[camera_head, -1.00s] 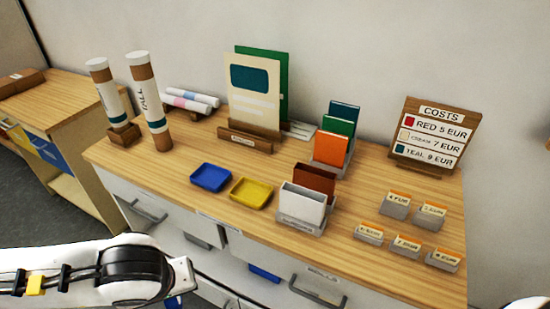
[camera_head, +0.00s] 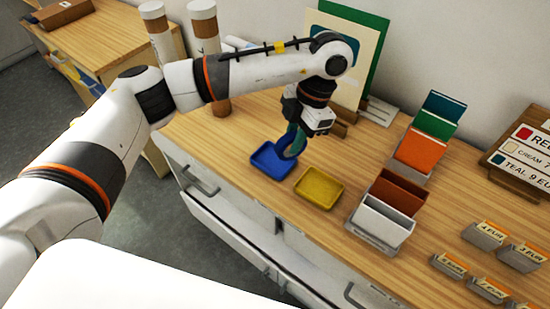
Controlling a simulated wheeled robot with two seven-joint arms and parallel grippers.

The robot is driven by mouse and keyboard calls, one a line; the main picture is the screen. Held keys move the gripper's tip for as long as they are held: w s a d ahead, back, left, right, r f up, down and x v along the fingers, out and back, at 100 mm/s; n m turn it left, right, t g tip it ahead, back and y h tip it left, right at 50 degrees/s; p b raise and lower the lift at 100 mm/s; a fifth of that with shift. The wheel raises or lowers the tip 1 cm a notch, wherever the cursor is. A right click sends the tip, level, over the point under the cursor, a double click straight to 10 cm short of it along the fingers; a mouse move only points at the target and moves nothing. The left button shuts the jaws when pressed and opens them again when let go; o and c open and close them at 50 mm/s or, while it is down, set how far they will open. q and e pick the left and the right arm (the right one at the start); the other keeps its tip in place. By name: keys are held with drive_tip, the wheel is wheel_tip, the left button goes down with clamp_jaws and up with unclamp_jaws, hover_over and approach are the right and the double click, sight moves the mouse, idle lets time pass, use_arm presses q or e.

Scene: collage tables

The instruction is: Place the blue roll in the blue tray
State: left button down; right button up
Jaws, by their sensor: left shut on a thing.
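The blue tray (camera_head: 266,166) lies on the wooden table top, left of the yellow tray (camera_head: 319,188). My left gripper (camera_head: 297,124) points down over the far right side of the blue tray. It is shut on a teal-blue roll (camera_head: 291,142), a ring held upright on its edge. The roll's lower part overlaps the blue tray in the picture; I cannot tell whether it touches the tray floor. The fingers are partly hidden by the gripper body. My right gripper is not in view.
Tall tubes (camera_head: 205,40) stand behind my left arm. Cream and green boards (camera_head: 350,60) stand behind the gripper. A holder with brown and white cards (camera_head: 385,215), coloured folders (camera_head: 425,145), price cards (camera_head: 490,240) and a costs sign (camera_head: 520,155) stand to the right.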

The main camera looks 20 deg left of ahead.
use_arm(q)
drive_tip(key=w+a+n+g+h, duration=0.1)
drive_tip(key=w+a+n+h, duration=0.1)
drive_tip(key=n, duration=0.5)
drive_tip(key=n+t+h+p, duration=0.1)
drive_tip(key=n+h+p, duration=0.2)
drive_tip(key=n, duration=0.9)
hover_over(273, 161)
wheel_tip(273, 161, down, 5)
drive_tip(key=shift+f+p, duration=0.35)
drive_tip(key=shift+f, duration=0.3)
wheel_tip(273, 161, down, 2)
drive_tip(key=shift+f+p, duration=0.15)
drive_tip(key=shift+p, duration=0.2)
drive_tip(key=shift+f+m, duration=0.3)
drive_tip(key=shift+f, duration=0.1)
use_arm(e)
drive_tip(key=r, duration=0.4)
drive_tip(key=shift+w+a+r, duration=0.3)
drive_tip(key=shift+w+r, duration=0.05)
use_arm(q)
drive_tip(key=shift+f, duration=0.1)
